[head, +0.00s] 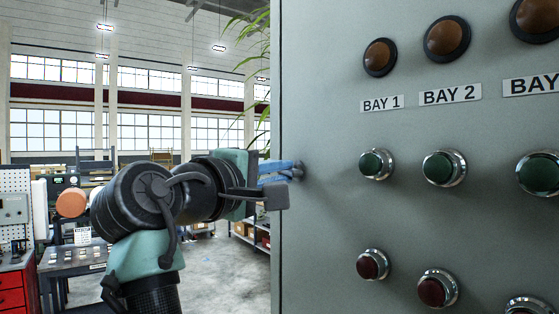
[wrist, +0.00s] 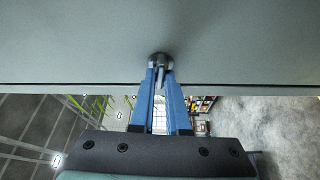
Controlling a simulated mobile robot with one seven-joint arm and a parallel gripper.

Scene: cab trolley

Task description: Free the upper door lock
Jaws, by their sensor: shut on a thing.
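The grey-green cabinet door (head: 330,230) fills the right of the head view. The upper door lock (wrist: 159,58) is a small dark round fitting on the cabinet face near its edge, at the top middle of the wrist view. My gripper (head: 296,170) reaches from the left to the door's left edge. Its two blue fingers (wrist: 160,75) close together at the lock, with a thin grey piece between them. In the head view the fingertips hide most of the lock, so its turn position cannot be told.
Lamps (head: 446,39), green buttons (head: 438,168) and red buttons (head: 437,290) stick out of the door to the right of my gripper. A plant (head: 255,50) hangs behind the cabinet edge. A workbench (head: 75,265) and red drawers (head: 12,285) stand far left; open floor lies between.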

